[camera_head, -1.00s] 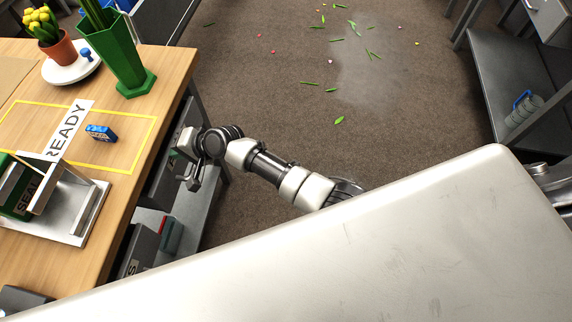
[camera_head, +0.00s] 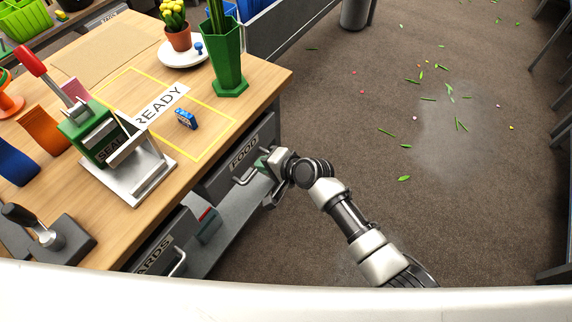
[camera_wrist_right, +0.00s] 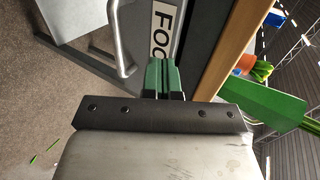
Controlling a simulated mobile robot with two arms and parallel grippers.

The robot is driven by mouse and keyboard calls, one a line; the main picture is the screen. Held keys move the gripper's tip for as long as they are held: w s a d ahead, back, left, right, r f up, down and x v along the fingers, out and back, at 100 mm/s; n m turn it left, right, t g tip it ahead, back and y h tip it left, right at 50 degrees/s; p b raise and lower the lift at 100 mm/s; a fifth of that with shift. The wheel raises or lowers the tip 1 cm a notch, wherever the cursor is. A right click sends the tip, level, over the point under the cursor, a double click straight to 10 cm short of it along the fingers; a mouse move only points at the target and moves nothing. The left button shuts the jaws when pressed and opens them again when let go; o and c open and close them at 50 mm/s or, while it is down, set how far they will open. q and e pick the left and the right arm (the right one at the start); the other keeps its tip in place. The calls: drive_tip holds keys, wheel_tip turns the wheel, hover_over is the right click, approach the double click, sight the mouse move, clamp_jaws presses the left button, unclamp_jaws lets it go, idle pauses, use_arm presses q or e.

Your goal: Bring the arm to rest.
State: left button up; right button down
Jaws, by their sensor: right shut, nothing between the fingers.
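My right arm (camera_head: 345,215) reaches from the bottom toward the workbench in the head view. Its right gripper (camera_head: 268,178) is beside the bench's front edge, in front of the drawer marked FOOD (camera_head: 243,150). In the right wrist view the gripper's green fingertips (camera_wrist_right: 162,75) are together with nothing between them. They are near the FOOD drawer's handle (camera_wrist_right: 118,45); I cannot tell how far apart they are. My left gripper is not in view.
Carpet with scattered leaves is open at right.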

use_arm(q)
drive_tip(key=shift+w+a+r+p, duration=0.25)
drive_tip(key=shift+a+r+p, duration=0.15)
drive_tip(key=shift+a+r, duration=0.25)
use_arm(e)
drive_tip(key=v, duration=0.6)
drive_tip(key=shift+d, duration=0.2)
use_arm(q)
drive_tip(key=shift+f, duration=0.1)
use_arm(e)
drive_tip(key=shift+s+r, duration=0.1)
